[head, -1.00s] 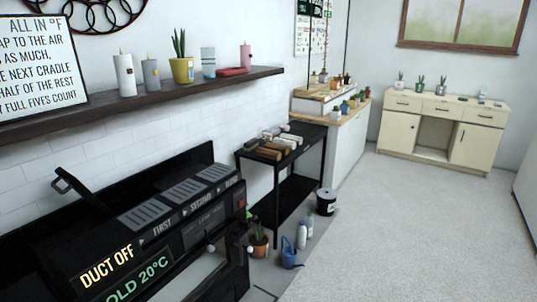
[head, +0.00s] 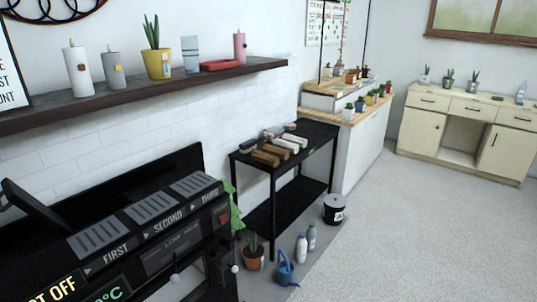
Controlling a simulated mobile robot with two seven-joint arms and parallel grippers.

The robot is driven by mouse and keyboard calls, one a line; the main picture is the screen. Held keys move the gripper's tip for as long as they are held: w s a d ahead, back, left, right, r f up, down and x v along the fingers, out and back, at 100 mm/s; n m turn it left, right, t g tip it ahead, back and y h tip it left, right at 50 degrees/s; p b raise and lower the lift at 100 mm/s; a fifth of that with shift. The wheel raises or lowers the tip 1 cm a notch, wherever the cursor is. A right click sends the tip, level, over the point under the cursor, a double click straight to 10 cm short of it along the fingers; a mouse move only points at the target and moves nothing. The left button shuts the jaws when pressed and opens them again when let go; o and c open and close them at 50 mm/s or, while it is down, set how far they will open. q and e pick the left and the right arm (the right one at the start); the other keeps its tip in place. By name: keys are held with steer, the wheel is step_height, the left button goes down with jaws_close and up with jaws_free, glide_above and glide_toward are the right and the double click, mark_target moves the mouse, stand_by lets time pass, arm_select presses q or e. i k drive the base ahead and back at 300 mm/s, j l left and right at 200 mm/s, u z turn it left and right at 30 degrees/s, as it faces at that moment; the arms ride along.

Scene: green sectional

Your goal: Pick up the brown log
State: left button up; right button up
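Two brown logs lie side by side on the black side table, toward its near left end. The nearer brown log (head: 264,158) is at the front of the row, and the other brown log (head: 276,152) is just behind it. Paler and darker pieces lie beyond them in the same row. The black table (head: 318,134) has a lower shelf. Neither of my grippers shows in the head view.
A black machine with labelled slots (head: 165,232) stands at the front left, below a wall shelf (head: 130,94) with candles and a yellow pot. A potted plant (head: 254,256), blue watering can (head: 286,270), bottles and black bucket (head: 334,209) stand around the table. Floor to the right is clear.

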mark_target(270, 160)
steer(key=i+l, duration=0.4)
steer(key=i+l+u, duration=0.15)
steer(key=i+l, duration=0.6)
steer(key=l, duration=0.25)
steer(key=i+l+u, duration=0.15)
steer(key=i+l, duration=0.25)
steer(key=l, duration=0.1)
